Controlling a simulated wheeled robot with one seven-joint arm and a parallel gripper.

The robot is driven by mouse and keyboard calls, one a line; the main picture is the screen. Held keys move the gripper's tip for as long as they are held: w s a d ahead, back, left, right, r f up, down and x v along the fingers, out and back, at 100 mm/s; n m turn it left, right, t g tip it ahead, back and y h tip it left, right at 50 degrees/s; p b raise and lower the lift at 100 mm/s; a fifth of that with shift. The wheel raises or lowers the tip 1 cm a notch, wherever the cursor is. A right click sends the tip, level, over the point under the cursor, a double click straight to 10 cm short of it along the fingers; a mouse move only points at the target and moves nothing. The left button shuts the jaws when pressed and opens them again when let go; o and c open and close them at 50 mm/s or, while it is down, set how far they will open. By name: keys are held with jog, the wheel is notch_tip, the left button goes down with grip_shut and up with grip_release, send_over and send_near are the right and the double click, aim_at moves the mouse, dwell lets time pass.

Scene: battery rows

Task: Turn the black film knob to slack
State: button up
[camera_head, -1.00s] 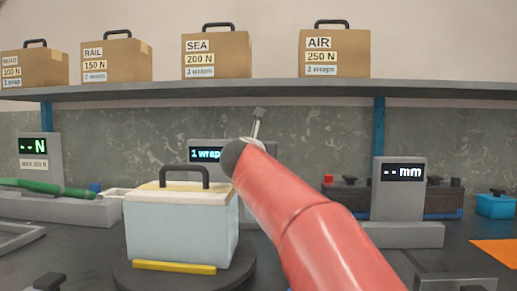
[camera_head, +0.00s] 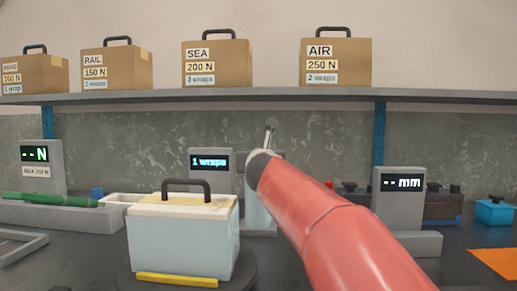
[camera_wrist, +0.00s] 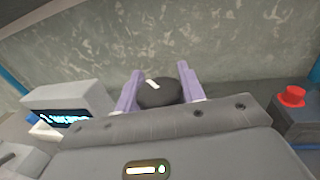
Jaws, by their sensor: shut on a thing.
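The black film knob (camera_wrist: 158,94) shows in the wrist view as a dark round cap with a white mark on its top. My gripper (camera_wrist: 160,92) has one purple finger on each side of the knob and is shut on it. The white mark points up and to the left in that view. In the head view my red arm hides the knob and the gripper fingers. The wrap display (camera_head: 209,162) beside the arm reads "1 wraps"; it also shows at the left of the wrist view (camera_wrist: 64,119).
A white box with a dark handle (camera_head: 182,235) stands on a round dark turntable (camera_head: 240,280) with a yellow strip in front. A gauge reading mm (camera_head: 402,183) stands at right. A red button (camera_wrist: 292,96) is right of the gripper. Labelled cartons (camera_head: 217,64) sit on the shelf above.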

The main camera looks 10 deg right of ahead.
jog(key=shift+a+r+n+y+p, duration=0.15)
jog(key=shift+n+y+p, duration=0.85)
jog(key=shift+y+p, duration=0.4)
jog(key=shift+n+y+p, duration=0.3)
jog(key=shift+y+p, duration=0.2)
jog(key=shift+y, duration=0.2)
jog(key=n+y+p, duration=0.2)
jog(key=y, duration=0.1)
jog(key=shift+a+g+y, duration=0.1)
jog(key=shift+g+y, duration=0.2)
jog(key=n+g+y, duration=0.1)
jog(key=n+y, duration=0.1)
jog(key=n+g+y, duration=0.1)
jog(key=y, duration=0.1)
jog(key=n+g+y, duration=0.2)
jog(key=y, duration=0.1)
jog(key=shift+s+a+n+p, duration=0.2)
jog(key=shift+a+n+p, duration=0.1)
jog(key=shift+a+p, duration=0.1)
jog(key=shift+s+a+n+g+y, duration=0.1)
jog(key=shift+n+g+y, duration=0.6)
jog(key=shift+g, duration=0.1)
jog(key=shift+s+a+n+g+y, duration=0.1)
jog(key=shift+n+g+y, duration=0.6)
jog(key=shift+g, duration=0.1)
jog(key=o, duration=1)
